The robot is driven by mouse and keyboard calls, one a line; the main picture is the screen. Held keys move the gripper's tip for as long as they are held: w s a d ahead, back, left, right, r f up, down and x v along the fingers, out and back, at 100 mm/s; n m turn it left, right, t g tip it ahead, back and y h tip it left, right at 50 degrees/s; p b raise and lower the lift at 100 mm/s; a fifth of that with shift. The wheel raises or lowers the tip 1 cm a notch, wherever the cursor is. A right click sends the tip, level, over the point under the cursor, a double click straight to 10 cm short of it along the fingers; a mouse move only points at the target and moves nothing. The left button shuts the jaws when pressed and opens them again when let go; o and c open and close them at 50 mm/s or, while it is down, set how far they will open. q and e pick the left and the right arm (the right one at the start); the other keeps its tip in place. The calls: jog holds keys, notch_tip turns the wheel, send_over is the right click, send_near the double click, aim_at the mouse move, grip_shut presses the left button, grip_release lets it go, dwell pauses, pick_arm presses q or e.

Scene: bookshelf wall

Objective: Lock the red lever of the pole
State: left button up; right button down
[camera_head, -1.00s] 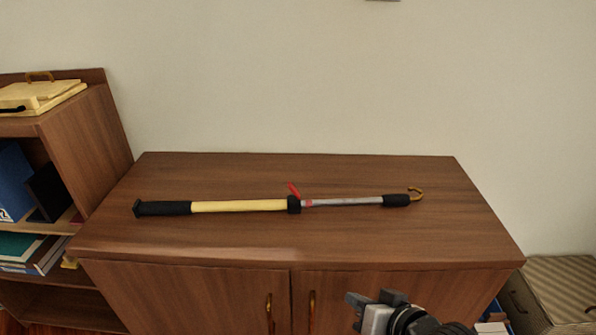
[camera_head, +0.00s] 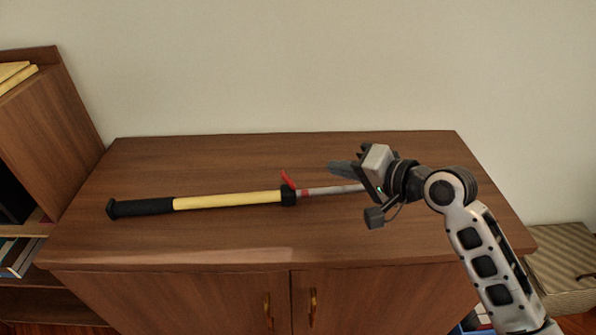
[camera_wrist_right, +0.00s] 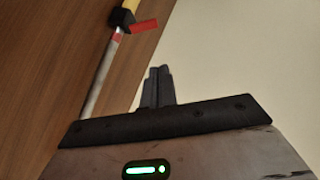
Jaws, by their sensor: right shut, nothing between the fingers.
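The pole (camera_head: 228,201) lies across the wooden cabinet top, with a black grip at its left end, a yellow section, a black collar and a grey shaft. The red lever (camera_head: 287,180) stands up at a tilt from the black collar. In the right wrist view the red lever (camera_wrist_right: 144,25) sticks out sideways from the collar at the top. My right gripper (camera_head: 334,167) is shut and empty, above the cabinet top to the right of the lever and apart from it. My arm hides the pole's hooked right end. My left gripper is not in view.
The cabinet top (camera_head: 200,161) is otherwise clear, with a pale wall behind it. A wooden bookshelf (camera_head: 70,120) stands at the left. A striped box (camera_head: 563,262) sits low at the right.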

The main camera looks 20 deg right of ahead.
aim_at(288, 181)
jog(key=w+a+f, duration=0.1)
jog(key=w+a, duration=0.1)
jog(key=w+a+f, duration=0.3)
jog(key=w+a, duration=0.1)
jog(key=shift+w+a+f, duration=0.1)
jog(key=shift+a+f, duration=0.15)
jog(key=shift+w, duration=0.1)
